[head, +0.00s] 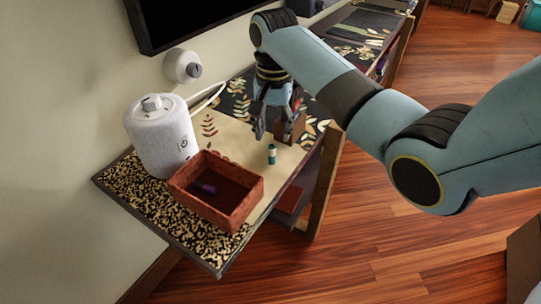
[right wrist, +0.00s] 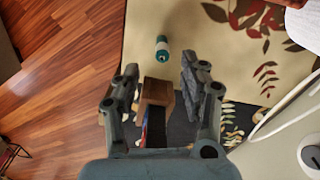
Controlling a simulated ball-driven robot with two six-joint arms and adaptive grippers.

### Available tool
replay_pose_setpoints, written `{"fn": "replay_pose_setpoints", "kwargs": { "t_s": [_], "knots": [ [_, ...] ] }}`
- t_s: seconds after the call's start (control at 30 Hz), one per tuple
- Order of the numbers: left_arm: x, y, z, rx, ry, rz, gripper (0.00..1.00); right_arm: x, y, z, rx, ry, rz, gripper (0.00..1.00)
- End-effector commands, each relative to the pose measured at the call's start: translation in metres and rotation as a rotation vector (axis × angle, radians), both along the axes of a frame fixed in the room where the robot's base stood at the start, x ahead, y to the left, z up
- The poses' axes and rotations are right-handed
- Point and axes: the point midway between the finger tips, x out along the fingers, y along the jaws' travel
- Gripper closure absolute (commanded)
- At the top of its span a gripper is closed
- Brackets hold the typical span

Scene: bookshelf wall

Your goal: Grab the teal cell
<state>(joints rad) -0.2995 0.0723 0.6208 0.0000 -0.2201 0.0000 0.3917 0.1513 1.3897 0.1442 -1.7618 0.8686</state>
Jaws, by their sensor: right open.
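The teal cell (head: 272,154) is a small teal cylinder with a white band, standing on the cream part of the shelf top. In the right wrist view the teal cell (right wrist: 162,48) shows beyond the fingertips, between the lines of the two fingers. My right gripper (head: 274,131) is open and points down, a little behind the cell and apart from it. In the right wrist view the open right gripper (right wrist: 158,78) has nothing held between its fingers. My left gripper is out of view.
A brown wooden holder (head: 291,127) stands close beside the right gripper; it also shows in the wrist view (right wrist: 158,93). A reddish box (head: 226,214) with a purple cell (head: 206,188) inside and a white speaker (head: 158,138) stand left.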

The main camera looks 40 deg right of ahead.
Motion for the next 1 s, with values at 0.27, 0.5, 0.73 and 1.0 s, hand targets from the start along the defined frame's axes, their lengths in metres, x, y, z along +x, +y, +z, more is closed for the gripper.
{"fn": "replay_pose_setpoints", "kwargs": {
  "t_s": [0.27,0.5,0.73,1.0],
  "knots": [
    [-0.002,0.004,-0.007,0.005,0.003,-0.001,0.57,0.0,0.0,-0.031,0.0,0.001,0.0,0.57],
    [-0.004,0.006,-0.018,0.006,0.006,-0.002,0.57,0.002,0.002,-0.069,-0.001,0.003,-0.001,0.57],
    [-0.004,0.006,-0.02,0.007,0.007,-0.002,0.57,0.002,0.002,-0.079,-0.001,0.0,0.0,0.57],
    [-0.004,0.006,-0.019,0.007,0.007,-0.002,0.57,0.002,0.002,-0.079,-0.001,-0.001,0.0,0.75]
  ]
}}
